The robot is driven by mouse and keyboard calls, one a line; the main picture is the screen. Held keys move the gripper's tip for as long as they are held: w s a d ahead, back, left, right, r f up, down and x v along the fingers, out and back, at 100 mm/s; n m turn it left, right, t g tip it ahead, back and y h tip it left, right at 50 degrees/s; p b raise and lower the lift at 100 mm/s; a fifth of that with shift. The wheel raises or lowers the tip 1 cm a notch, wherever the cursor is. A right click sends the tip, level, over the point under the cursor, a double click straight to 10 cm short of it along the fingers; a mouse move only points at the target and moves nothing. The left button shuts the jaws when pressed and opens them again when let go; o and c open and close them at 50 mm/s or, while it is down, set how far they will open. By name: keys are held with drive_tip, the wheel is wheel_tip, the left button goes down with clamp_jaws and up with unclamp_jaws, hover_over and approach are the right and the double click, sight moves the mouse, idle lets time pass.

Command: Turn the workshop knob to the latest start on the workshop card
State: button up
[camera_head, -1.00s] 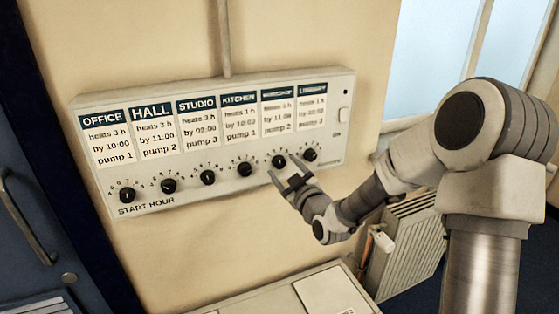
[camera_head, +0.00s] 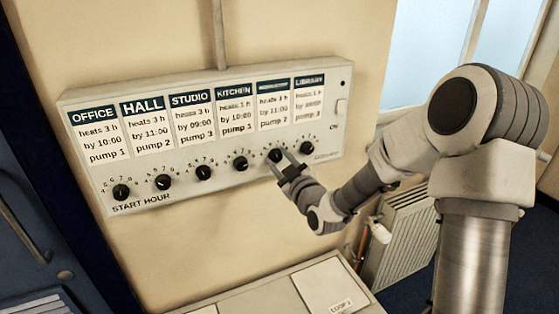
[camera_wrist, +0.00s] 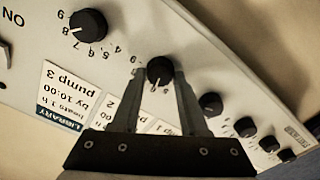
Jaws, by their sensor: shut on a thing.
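The workshop knob (camera_head: 276,156) is the fifth round black knob from the left on the white wall panel. My gripper (camera_head: 278,157) reaches it from the lower right, with one fingertip on each side. In the wrist view, which is upside down, my gripper (camera_wrist: 157,73) is shut on the workshop knob (camera_wrist: 160,69). A pale pointer mark shows on it, but the exact hour is too small to tell. The workshop card (camera_head: 274,105) sits above the knob; it seems to read heats 3 h, by 11:00, pump 2, though its text is blurred.
The library knob (camera_head: 306,147) is close on the right and the kitchen knob (camera_head: 240,163) on the left. A switch (camera_head: 341,107) is at the panel's right end. Below are a white box top (camera_head: 327,288) and a radiator (camera_head: 402,240). The wall under the panel is clear.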

clamp_jaws()
drive_tip(key=shift+m+b, duration=0.4)
drive_tip(key=m+b, duration=0.3)
drive_tip(key=shift+f+m, duration=0.1)
drive_tip(key=shift+m, duration=0.2)
drive_tip(key=m+b, duration=0.1)
drive_tip(key=m, duration=0.2)
drive_tip(key=shift+d+m+b, duration=0.1)
drive_tip(key=shift+m+b, duration=0.2)
drive_tip(key=shift+b, duration=0.05)
drive_tip(key=shift+m+b, duration=0.3)
drive_tip(key=shift+m, duration=1.6)
